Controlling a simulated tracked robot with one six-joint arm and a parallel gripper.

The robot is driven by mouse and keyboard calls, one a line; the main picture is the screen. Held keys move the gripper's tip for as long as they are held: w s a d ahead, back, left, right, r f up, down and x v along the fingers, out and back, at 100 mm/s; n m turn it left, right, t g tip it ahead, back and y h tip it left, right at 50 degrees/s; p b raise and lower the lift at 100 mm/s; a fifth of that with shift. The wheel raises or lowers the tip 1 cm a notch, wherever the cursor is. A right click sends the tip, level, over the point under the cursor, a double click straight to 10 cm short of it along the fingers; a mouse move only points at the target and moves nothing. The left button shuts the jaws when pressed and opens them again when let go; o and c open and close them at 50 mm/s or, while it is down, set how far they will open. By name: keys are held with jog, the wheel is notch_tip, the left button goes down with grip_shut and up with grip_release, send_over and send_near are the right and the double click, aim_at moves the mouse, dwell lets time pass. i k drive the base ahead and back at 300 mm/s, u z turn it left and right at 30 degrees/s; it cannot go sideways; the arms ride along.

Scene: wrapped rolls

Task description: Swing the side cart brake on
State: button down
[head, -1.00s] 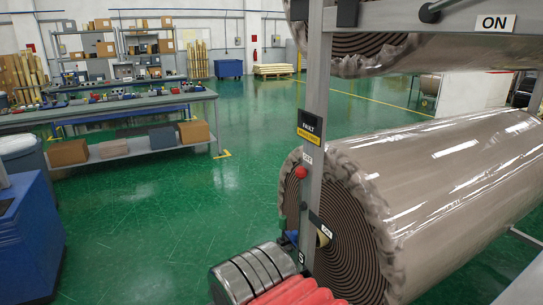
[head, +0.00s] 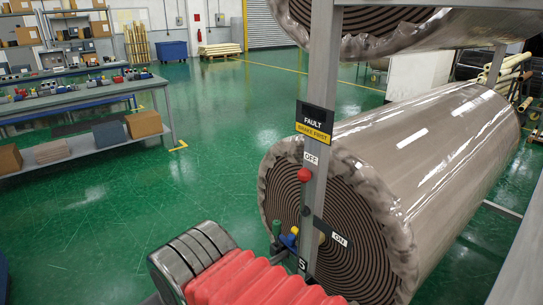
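The side cart brake is on a grey upright post (head: 320,75) right of centre. Its red knob (head: 304,174) is at the top, just below the white OFF label (head: 311,158). The ON label (head: 340,239) is lower and to the right, on a dark strip. A black and yellow plate (head: 314,121) above reads FAULT, BRAKE FIRST. A small S label (head: 302,264) is low on the post. My arm's red bellows and grey ribbed part cross the bottom, left of the post.
A large wrapped roll (head: 430,150) lies behind the post, with another roll (head: 400,22) above it. A workbench (head: 85,105) is at the left. Green floor (head: 200,185) between is clear.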

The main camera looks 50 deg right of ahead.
aim_at(304, 175)
jog(key=z, duration=0.05)
jog(key=i, duration=1.1)
jog(key=z, duration=0.15)
